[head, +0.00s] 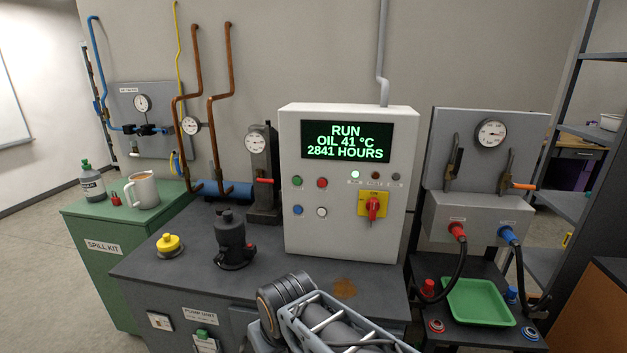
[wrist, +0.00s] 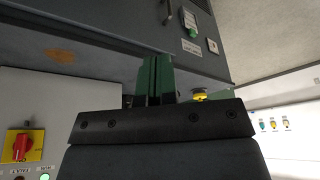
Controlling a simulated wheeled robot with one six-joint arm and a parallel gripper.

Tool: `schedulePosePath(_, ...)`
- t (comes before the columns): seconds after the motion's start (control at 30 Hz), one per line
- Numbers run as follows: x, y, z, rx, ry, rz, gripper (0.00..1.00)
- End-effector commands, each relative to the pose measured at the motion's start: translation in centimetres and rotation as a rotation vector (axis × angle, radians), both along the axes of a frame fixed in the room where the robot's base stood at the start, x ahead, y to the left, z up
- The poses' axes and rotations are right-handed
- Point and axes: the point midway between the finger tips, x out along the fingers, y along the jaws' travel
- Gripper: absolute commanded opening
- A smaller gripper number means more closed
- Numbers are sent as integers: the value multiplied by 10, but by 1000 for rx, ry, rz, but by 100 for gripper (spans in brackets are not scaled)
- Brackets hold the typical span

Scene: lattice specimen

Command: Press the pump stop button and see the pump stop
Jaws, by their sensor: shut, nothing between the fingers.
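The white control cabinet (head: 345,235) stands on the pump unit in the head view. Its display (head: 346,142) reads RUN, OIL 41 °C, 2841 HOURS. Below it are a red button (head: 322,183), a green button (head: 297,182), a blue button (head: 298,210) and a white button (head: 321,212). Their labels are too small to read. A round lamp (head: 355,174) is lit. My gripper (wrist: 160,78) shows in the wrist view, shut and empty, apart from the cabinet. In the head view my arm is at bottom centre; the fingertips are not seen.
A red rotary switch on yellow (head: 373,207) is right of the buttons and also shows in the wrist view (wrist: 22,146). A black pump-like fixture (head: 233,240) and yellow mushroom knob (head: 168,244) stand on the pump unit top (head: 190,262). A green tray (head: 478,301) is at right.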

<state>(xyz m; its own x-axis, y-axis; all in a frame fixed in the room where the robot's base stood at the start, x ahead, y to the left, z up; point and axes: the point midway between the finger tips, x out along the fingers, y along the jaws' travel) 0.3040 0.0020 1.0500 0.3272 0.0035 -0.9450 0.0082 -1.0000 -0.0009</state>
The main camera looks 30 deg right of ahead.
Motion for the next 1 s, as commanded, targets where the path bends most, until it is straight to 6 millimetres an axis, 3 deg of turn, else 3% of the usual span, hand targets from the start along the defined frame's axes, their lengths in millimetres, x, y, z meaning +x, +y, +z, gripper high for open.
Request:
schedulePosePath(0.27, 9, 0, 6, 51, -13, -56, 0)
schedulePosePath(0.37, 34, -2, 18, 185, -48, -203, 0)
schedulePosePath(0.47, 76, -15, 41, 395, -120, -442, 0)
schedulePosePath(0.6, 135, -59, 76, 690, -250, -796, 0)
schedulePosePath(0.7, 166, -99, 96, 866, -340, -1007, 0)
schedulePosePath(0.8, 187, -139, 111, 1010, -421, -1179, 0)
schedulePosePath(1.0, 204, -200, 129, 1207, -537, -1403, 0)
